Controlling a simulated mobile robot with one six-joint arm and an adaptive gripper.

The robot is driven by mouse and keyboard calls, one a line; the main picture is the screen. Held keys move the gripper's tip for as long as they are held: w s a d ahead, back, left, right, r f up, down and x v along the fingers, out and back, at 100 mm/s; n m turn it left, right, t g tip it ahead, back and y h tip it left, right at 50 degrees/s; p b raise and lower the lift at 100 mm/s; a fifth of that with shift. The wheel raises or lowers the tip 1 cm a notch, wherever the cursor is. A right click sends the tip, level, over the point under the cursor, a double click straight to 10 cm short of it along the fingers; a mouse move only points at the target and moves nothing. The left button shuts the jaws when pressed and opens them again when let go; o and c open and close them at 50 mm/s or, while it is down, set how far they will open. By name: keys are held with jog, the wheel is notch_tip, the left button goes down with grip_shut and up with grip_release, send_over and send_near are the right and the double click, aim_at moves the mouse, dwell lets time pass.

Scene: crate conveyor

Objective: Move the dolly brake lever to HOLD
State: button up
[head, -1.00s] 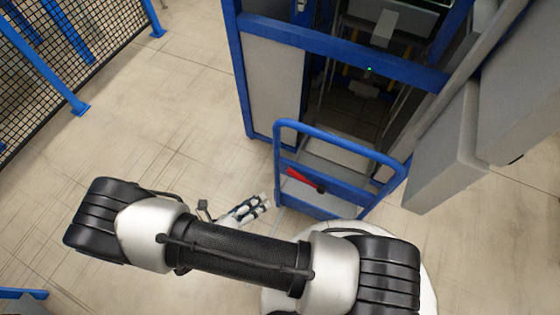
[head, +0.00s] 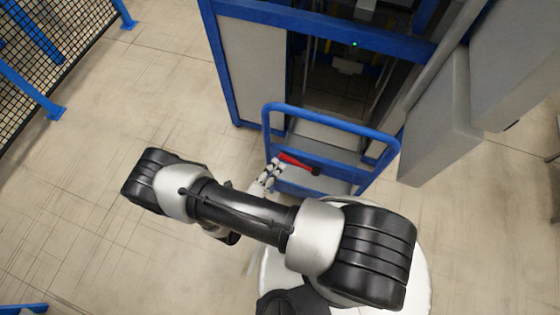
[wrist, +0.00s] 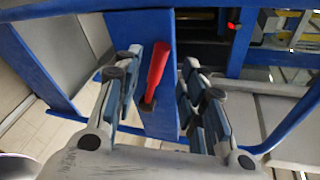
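The red brake lever (head: 296,161) is on the blue dolly (head: 330,122), below its top rail. Its dark pivot is at the right end in the head view, and its free end points left and slightly up. In the wrist view the lever (wrist: 157,68) stands between my gripper's two fingers. My gripper (wrist: 163,62) is open, with a visible gap on each side of the lever. In the head view my gripper (head: 271,173) is at the lever's free end. I cannot read any HOLD mark.
A blue-framed machine (head: 255,70) with grey panels stands right behind the dolly. Grey cabinets (head: 440,120) stand at the right. A mesh fence (head: 25,75) is at the far left. The floor (head: 150,90) between fence and dolly is clear.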

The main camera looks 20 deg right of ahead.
aim_at(299, 164)
jog(key=x, duration=0.5)
jog(key=shift+w+b, duration=0.1)
jog(key=shift+b, duration=0.25)
jog(key=shift+c, duration=0.4)
grip_shut()
